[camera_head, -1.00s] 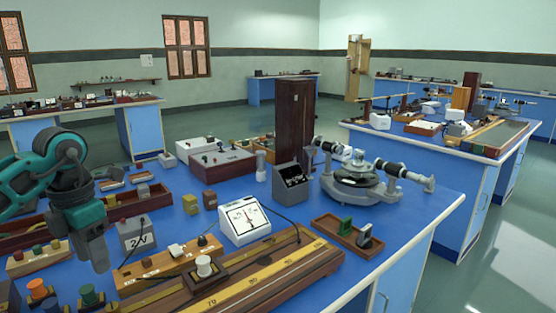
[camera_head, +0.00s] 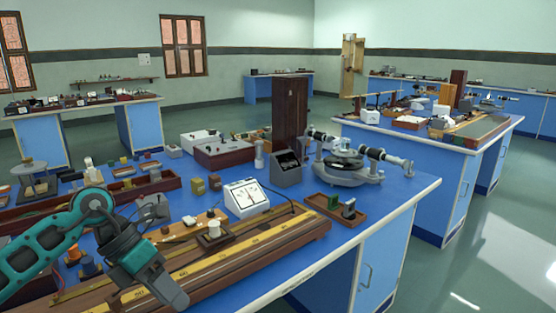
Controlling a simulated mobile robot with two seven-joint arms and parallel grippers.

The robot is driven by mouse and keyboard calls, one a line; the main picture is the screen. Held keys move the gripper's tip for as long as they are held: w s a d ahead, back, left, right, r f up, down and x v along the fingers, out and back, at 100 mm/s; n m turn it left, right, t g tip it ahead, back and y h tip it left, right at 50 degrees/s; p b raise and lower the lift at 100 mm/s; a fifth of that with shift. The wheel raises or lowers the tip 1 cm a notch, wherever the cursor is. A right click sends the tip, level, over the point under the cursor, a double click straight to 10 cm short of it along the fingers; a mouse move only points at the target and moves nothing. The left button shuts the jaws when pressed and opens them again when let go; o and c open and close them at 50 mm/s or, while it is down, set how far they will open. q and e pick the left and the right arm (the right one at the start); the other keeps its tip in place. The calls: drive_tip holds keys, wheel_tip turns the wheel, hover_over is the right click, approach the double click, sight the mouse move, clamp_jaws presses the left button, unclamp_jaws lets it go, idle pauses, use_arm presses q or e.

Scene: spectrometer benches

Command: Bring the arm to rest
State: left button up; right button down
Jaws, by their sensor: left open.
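My left arm comes in from the lower left, teal and dark grey. Its gripper (camera_head: 172,292) points down and to the right, over the front part of the wooden metre bridge (camera_head: 262,243) with its yellow scale. Nothing shows held in it. The gripper hides part of the bridge's left end. I cannot tell its exact height above the bench. My right gripper is out of view.
On the blue bench (camera_head: 385,200) stand a white meter (camera_head: 246,197), a spectrometer (camera_head: 345,170), a small wooden tray (camera_head: 335,208) and a tall dark box (camera_head: 290,115). Another bench (camera_head: 440,185) stands to the right. The floor (camera_head: 480,240) between is clear.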

use_arm(q)
drive_tip(key=s+d+r+n+t+h+p, duration=0.1)
drive_tip(key=s+d+r+n+t+h, duration=0.15)
drive_tip(key=d+n+h, duration=0.35)
drive_tip(key=s+d+r+n+t+h, duration=0.1)
drive_tip(key=d+n+t+h, duration=0.3)
drive_tip(key=d+h, duration=0.4)
drive_tip(key=a+f+n+t+y+p, duration=0.1)
drive_tip(key=a+f+n+t+y, duration=0.5)
drive_tip(key=n, duration=0.5)
drive_tip(key=a+f+n+t+y, duration=0.2)
drive_tip(key=f+n+t+y, duration=0.4)
drive_tip(key=n, duration=0.5)
drive_tip(key=s+a+f+n+g+y, duration=0.4)
drive_tip(key=s+f+n+g+y, duration=0.2)
drive_tip(key=s+f, duration=0.6)
drive_tip(key=shift+n+g+y+p, duration=0.35)
drive_tip(key=shift+n+g, duration=0.2)
drive_tip(key=shift+n, duration=0.65)
